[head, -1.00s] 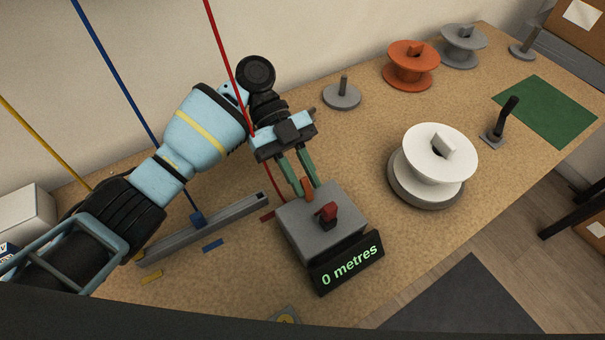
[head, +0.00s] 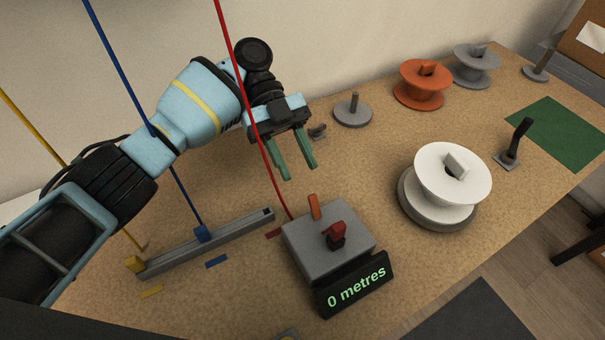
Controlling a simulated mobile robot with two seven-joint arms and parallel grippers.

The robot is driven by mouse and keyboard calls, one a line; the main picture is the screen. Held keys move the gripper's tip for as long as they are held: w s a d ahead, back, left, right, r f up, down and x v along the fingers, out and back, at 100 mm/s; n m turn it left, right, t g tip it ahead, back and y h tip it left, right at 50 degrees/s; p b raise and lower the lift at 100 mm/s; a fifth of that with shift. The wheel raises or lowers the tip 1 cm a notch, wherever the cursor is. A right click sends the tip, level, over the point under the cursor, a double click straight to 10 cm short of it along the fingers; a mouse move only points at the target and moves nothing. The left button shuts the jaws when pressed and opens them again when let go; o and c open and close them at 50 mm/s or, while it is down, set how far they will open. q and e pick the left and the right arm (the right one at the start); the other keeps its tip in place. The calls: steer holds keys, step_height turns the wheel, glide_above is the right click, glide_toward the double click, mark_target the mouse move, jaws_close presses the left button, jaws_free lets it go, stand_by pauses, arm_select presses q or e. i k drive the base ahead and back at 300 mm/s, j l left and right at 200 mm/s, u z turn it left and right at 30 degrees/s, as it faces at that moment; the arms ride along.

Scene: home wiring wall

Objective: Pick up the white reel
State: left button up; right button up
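The white reel (head: 433,187) sits on a round grey base (head: 428,212) at the right of the bench, with a white block standing up at its centre. My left gripper (head: 300,174) is open and empty, fingers pointing down, above the bench behind the grey meter box (head: 322,243). It is well to the left of the white reel and apart from it. My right gripper does not show.
The meter box carries an orange tab, a red knob and a display reading "0 metres" (head: 356,286). Red, blue and yellow cables hang at the left. An orange reel (head: 421,88), a grey reel (head: 475,67) and an empty spindle (head: 353,110) stand behind. A black lever (head: 515,145) stands right.

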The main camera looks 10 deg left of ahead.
mark_target(444, 184)
steer(key=k+l, duration=0.15)
steer(key=l, duration=0.25)
steer(key=k+l, duration=0.15)
steer(key=l, duration=0.25)
steer(key=k+l, duration=0.15)
steer(key=l, duration=0.2)
steer(key=k+l, duration=0.15)
steer(key=l, duration=0.25)
steer(key=k+l, duration=0.2)
steer(key=l, duration=0.2)
